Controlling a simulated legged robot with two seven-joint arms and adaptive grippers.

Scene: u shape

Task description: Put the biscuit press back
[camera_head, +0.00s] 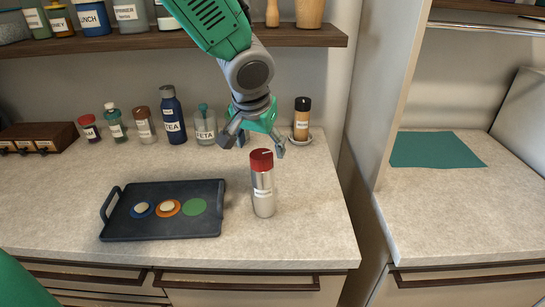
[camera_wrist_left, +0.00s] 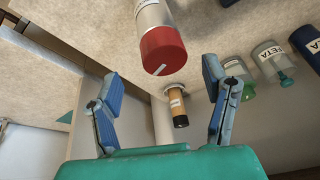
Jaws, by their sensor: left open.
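The biscuit press is most likely the silver cylinder with a red lid (camera_head: 263,190), standing upright on the counter just right of the dark tray. In the left wrist view its red-topped body (camera_wrist_left: 162,45) shows at the top middle, ahead of the fingers. My left gripper (camera_head: 256,143) is open and empty, just above and behind the red lid; the fingers are spread apart in the wrist view (camera_wrist_left: 160,85). No contact with the cylinder shows. My right gripper is not in view.
A dark tray (camera_head: 120,226) holds three coloured discs, two with biscuit-like rounds. An orange, black-capped jar (camera_head: 302,120) stands on a small dish behind the gripper. Several labelled jars line the back under a shelf (camera_head: 170,40). A teal mat (camera_head: 437,149) lies on the right counter, past a partition.

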